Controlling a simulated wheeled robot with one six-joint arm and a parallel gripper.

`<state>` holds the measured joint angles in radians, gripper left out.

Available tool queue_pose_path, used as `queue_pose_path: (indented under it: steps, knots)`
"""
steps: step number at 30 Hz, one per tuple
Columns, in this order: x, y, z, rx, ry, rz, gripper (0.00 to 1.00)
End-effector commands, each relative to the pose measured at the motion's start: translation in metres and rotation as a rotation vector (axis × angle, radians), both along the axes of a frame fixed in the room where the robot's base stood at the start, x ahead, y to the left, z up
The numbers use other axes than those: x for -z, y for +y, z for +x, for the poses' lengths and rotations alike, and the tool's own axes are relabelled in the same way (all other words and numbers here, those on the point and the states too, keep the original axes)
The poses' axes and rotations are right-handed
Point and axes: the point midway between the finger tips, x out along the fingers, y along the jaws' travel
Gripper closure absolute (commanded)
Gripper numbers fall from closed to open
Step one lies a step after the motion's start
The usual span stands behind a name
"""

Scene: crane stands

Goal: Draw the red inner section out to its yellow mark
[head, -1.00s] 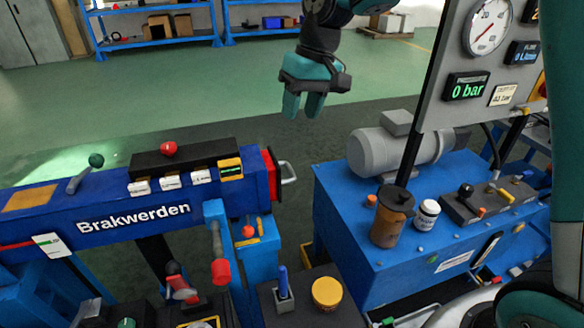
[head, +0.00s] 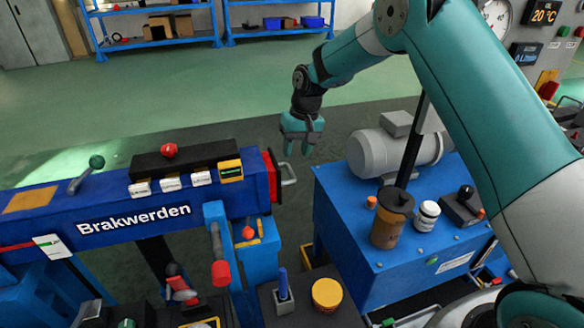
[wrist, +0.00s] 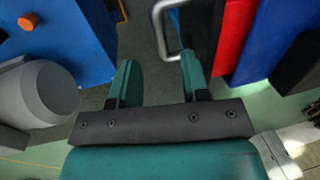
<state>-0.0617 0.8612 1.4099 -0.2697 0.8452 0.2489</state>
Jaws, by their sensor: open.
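The red inner section (head: 270,174) shows as a short red end at the right end of the blue boom (head: 105,215) marked "Brakwerden". A metal loop handle (head: 289,174) sticks out from the red end. In the wrist view the red section (wrist: 232,40) is at the upper right, with the handle (wrist: 160,33) to its left. No yellow mark shows on the visible red part. My gripper (head: 297,150) is open and empty, above and behind the handle in the head view. In the wrist view its fingers (wrist: 156,75) point toward the handle, apart from it.
A blue hydraulic unit (head: 340,215) with a grey motor (head: 385,155) stands to the right of the handle. A red-tipped lever (head: 221,272) and a yellow-lidded jar (head: 327,294) are in front. Dark floor lies open between boom and unit.

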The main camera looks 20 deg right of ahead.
Motion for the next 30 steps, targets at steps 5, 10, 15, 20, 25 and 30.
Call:
queue_pose_path:
  steps: [5,10,15,20,25,30]
  knots:
    - [0.035,0.007,-0.001,-0.002,0.002,0.000,0.58]
    - [0.056,0.010,-0.001,0.000,0.002,0.000,0.58]
    - [0.064,0.011,0.000,0.000,-0.001,0.000,0.58]
    - [0.064,0.012,0.000,-0.001,-0.001,0.000,0.58]
    - [0.064,0.012,0.000,-0.001,-0.001,0.000,0.78]
    - [0.064,0.011,0.000,-0.001,-0.001,0.000,1.00]
